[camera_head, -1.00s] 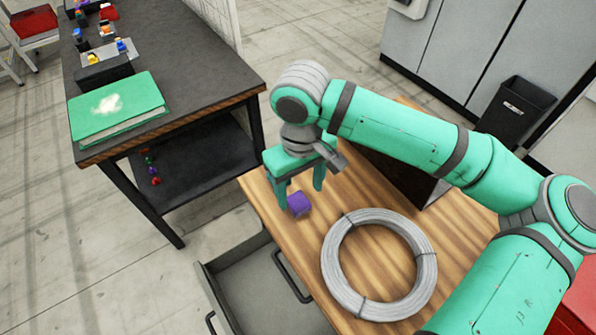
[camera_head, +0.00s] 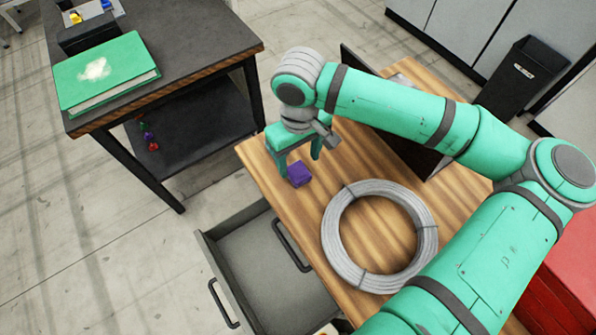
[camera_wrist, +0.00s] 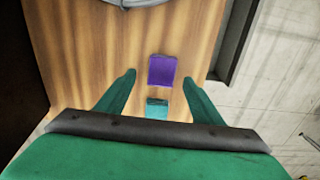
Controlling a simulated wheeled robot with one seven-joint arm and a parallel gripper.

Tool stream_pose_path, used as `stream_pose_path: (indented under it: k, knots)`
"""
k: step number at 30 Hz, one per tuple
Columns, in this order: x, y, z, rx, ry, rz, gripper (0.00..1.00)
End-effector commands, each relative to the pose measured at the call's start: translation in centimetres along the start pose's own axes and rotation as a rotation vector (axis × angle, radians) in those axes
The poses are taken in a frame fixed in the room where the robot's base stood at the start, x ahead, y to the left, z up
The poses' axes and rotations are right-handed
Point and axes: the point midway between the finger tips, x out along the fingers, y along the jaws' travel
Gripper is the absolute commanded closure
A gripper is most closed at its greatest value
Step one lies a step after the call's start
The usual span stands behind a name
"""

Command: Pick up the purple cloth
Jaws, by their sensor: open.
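The purple cloth (camera_head: 299,173) is a small folded block lying on the wooden tabletop near its left edge. In the wrist view the cloth (camera_wrist: 162,70) shows close to the gap between my fingertips. My gripper (camera_head: 300,164) is open and points down just behind and above the cloth in the head view. It also shows in the wrist view (camera_wrist: 159,77), with a finger to either side and nothing gripped. A small teal piece (camera_wrist: 157,108) shows between the fingers; I cannot tell whether it lies on the table.
A grey wire coil (camera_head: 343,243) lies right of the cloth. A dark upright panel (camera_head: 400,145) stands behind it. An open grey drawer (camera_head: 268,262) juts out below the table's left edge. A dark workbench (camera_head: 195,58) with a green book (camera_head: 107,73) stands at left.

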Motion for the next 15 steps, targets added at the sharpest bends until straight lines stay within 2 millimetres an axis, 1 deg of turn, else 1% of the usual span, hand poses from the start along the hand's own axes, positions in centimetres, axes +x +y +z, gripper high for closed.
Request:
stream_pose_path:
  k: [3,7,10,15]
  knots:
    - [1.8,-0.3,0.1,0.0,-0.002,0.0,0.39]
    - [3.3,-0.3,0.1,0.001,-0.002,-0.001,0.39]
    - [3.8,-0.3,0.0,0.001,0.0,-0.001,0.39]
    - [3.9,-0.3,0.0,0.001,0.0,-0.001,0.39]
